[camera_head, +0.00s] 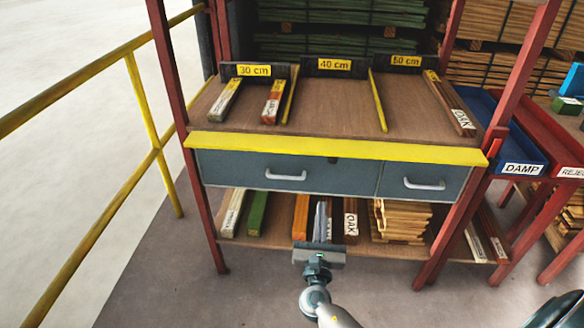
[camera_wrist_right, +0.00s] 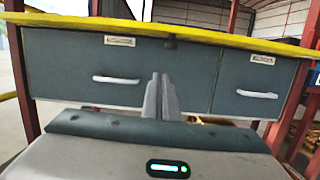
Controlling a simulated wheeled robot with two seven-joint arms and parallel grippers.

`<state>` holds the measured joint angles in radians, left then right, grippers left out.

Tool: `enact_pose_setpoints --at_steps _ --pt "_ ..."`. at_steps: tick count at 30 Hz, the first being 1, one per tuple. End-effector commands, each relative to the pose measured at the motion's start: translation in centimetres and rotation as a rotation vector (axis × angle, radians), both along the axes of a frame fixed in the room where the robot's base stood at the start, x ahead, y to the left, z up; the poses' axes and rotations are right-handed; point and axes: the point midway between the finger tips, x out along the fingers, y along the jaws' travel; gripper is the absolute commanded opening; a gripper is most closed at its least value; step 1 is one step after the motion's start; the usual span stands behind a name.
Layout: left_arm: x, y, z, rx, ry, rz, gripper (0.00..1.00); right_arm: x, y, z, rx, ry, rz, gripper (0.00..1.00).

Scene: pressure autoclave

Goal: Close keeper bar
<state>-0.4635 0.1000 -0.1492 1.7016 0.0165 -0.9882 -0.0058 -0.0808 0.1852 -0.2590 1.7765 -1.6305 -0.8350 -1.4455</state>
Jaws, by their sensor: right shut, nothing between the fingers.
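A long yellow bar (camera_head: 335,147) runs along the front edge of the wooden shelf, above the drawers; it is the only part here that looks like the keeper bar. It crosses the top of the right wrist view (camera_wrist_right: 215,36). A small dark part (camera_wrist_right: 170,42) sits just under its middle. My right gripper (camera_head: 322,212) is in front of the rack, below the drawers in the head view, apart from the bar. Its fingers (camera_wrist_right: 162,90) are together and empty, pointing toward the drawer fronts. My left gripper is not in view.
Two grey drawers, left (camera_head: 235,168) and right (camera_head: 445,180), are shut, with pale handles. Labelled wood pieces lie on the upper shelf (camera_head: 335,105) and lower shelf. Red posts flank the rack. A yellow railing (camera_head: 80,60) stands left; a blue DAMP bin (camera_head: 515,145) stands right.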

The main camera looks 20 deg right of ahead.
Motion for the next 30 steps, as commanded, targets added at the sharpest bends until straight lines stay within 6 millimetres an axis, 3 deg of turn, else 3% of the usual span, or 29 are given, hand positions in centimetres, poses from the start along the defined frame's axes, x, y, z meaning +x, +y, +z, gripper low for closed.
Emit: enact_pose_setpoints --at_steps 4,17,23,30 --pt "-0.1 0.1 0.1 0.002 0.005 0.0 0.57 -0.1 0.0 1.2 -0.052 -0.011 -0.015 0.0" --pt "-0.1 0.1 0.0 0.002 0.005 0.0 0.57 0.3 -0.2 1.3 -0.048 -0.01 -0.013 0.0" --pt "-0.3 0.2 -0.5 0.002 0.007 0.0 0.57 1.8 -1.1 1.8 -0.049 -0.01 -0.014 0.0" --pt "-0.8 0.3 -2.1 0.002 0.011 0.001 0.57 4.9 -3.0 2.8 -0.051 -0.01 -0.014 0.0"
